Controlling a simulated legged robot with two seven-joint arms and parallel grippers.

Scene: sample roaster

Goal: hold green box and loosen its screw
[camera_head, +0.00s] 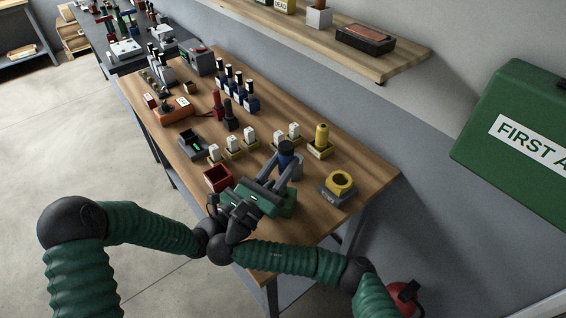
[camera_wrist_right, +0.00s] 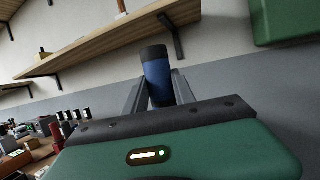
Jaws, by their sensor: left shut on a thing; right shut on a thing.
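A blue screwdriver handle with a black end (camera_head: 287,152) stands upright in the fingers of my right gripper (camera_head: 284,168). The right wrist view shows the blue handle (camera_wrist_right: 157,80) between both fingers, with its lower part hidden behind my gripper housing. My left gripper (camera_head: 242,214) is lower in the head view, close against the right one, and shut; its fingertips are mostly hidden. The screw is not visible.
A dark red open bin (camera_head: 217,178) is left of the grippers. A yellow ring on a grey base (camera_head: 340,184) is to the right. Yellow holders with white blocks (camera_head: 233,146) and a yellow bottle (camera_head: 321,138) stand behind. A shelf (camera_head: 400,66) overhangs the back.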

